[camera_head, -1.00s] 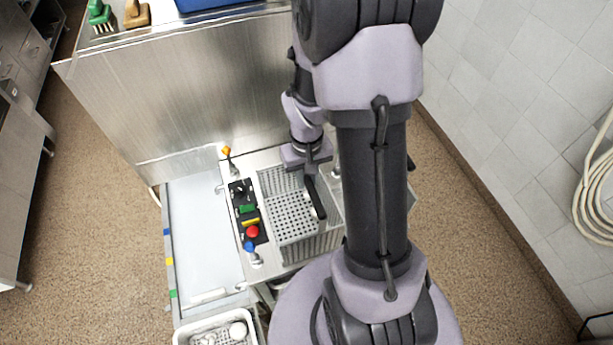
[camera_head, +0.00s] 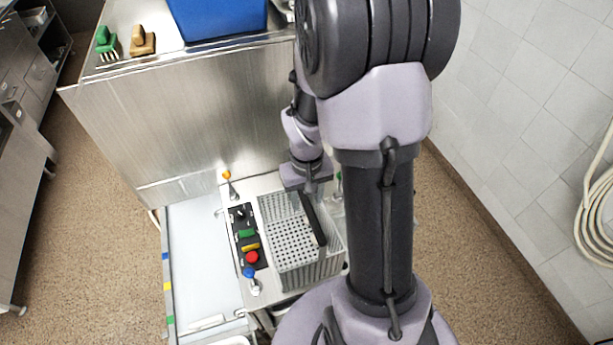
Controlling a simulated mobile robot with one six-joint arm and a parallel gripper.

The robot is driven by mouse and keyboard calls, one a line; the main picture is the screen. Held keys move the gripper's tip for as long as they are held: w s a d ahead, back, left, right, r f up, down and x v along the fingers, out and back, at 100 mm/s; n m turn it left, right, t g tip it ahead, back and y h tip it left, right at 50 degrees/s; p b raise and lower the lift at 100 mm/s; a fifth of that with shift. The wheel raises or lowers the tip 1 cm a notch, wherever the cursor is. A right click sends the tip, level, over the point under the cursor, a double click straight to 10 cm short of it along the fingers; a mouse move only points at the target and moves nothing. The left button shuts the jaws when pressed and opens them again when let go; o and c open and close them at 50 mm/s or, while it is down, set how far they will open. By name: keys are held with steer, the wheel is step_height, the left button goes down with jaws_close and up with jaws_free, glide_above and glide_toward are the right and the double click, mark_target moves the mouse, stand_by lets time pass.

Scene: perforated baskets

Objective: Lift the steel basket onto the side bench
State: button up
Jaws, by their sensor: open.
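The steel basket (camera_head: 306,275) is a grey perforated box, open at the top, standing upright on a low steel stand (camera_head: 264,184). It looks empty. My gripper (camera_head: 314,222) is over the right part of the basket, with a long dark finger slanting across its opening. The gripper is open; my arm hides part of it and I cannot tell whether it touches the basket. A pale flat bench top (camera_head: 197,262) lies directly left of the stand and may be the side bench.
A control panel with coloured buttons (camera_head: 247,240) and several coloured-knob levers sit beside the basket. A tall steel cabinet (camera_head: 215,115) stands behind, carrying a blue bin (camera_head: 218,18) and two brushes (camera_head: 107,42). The pale bench top is mostly clear.

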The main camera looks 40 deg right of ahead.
step_height(320, 180, up, 15)
steer(key=p, duration=0.3)
steer(key=shift+f, duration=0.2)
steer(key=s+a+f+t+y+b, duration=0.1)
steer(key=s+a+f+t+b, duration=0.2)
steer(key=a+b, duration=0.5)
steer(key=s+a+f+m+t+y+b, duration=0.1)
steer(key=s+a+f+b, duration=0.4)
steer(key=b, duration=0.7)
steer(key=s+a+t, duration=0.1)
steer(key=s+a, duration=0.1)
steer(key=a, duration=0.2)
steer(key=shift+s+t, duration=0.3)
steer(key=shift+t, duration=0.1)
